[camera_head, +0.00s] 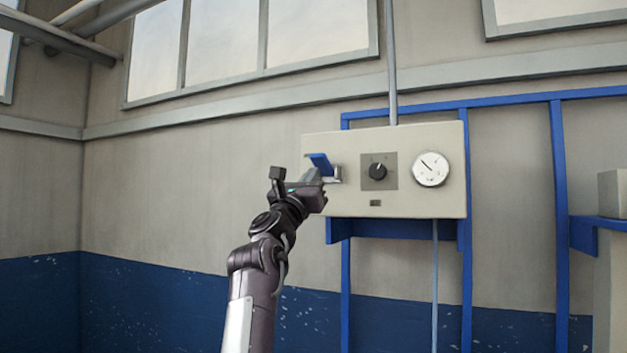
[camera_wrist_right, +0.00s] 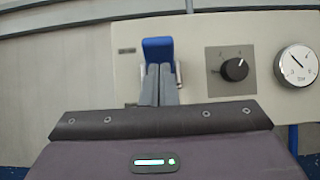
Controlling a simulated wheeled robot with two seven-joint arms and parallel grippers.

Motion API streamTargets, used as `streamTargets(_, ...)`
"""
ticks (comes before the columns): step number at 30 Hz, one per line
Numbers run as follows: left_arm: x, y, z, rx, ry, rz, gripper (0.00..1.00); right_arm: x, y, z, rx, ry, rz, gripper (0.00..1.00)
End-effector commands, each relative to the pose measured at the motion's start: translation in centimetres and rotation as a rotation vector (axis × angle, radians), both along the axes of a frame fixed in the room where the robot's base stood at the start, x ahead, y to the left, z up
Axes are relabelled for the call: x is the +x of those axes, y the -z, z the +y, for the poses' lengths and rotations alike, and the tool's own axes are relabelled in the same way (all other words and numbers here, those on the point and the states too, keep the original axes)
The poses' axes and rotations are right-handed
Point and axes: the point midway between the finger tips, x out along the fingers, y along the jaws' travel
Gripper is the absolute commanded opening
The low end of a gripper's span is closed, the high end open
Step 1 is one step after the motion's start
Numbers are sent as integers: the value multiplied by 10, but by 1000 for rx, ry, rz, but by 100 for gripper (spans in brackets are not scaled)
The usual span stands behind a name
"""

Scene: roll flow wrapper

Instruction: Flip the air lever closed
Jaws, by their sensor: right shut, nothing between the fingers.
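The blue air lever (camera_head: 321,163) is at the left end of a beige control panel (camera_head: 402,205) on the wall. In the head view its handle slants up to the left, out from a metal bracket. In the right wrist view the lever (camera_wrist_right: 158,48) shows its blue end just beyond my fingertips. My right gripper (camera_head: 318,174) is shut and empty, its fingers at the lever just under the blue handle. The fingers (camera_wrist_right: 159,70) hide the lower part of the lever, and I cannot tell whether they touch it. My left gripper is not in view.
Right of the lever on the panel are a black rotary knob (camera_head: 378,171) and a round white gauge (camera_head: 431,169). Blue frame posts (camera_head: 559,220) stand behind and right of the panel. The wall left of my arm is clear.

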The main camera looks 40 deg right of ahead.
Motion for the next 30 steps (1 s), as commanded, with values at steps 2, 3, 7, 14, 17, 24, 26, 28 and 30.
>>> streamTargets(2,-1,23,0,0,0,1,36,-1,24,8,6,-1,2,0)
streamTargets(3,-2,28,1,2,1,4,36,-6,24,19,6,-1,-1,0)
streamTargets(7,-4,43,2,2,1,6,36,-17,33,46,9,-1,3,0)
streamTargets(14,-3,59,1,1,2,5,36,-31,40,80,11,2,5,0)
streamTargets(17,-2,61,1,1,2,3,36,-34,41,86,11,3,6,0)
streamTargets(24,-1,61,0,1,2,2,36,-36,40,90,11,5,8,0)
streamTargets(26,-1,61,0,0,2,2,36,-36,40,90,11,5,8,0)
streamTargets(28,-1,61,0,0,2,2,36,-36,40,90,11,5,8,0)
streamTargets(30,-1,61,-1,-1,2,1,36,-36,40,90,11,5,8,0)
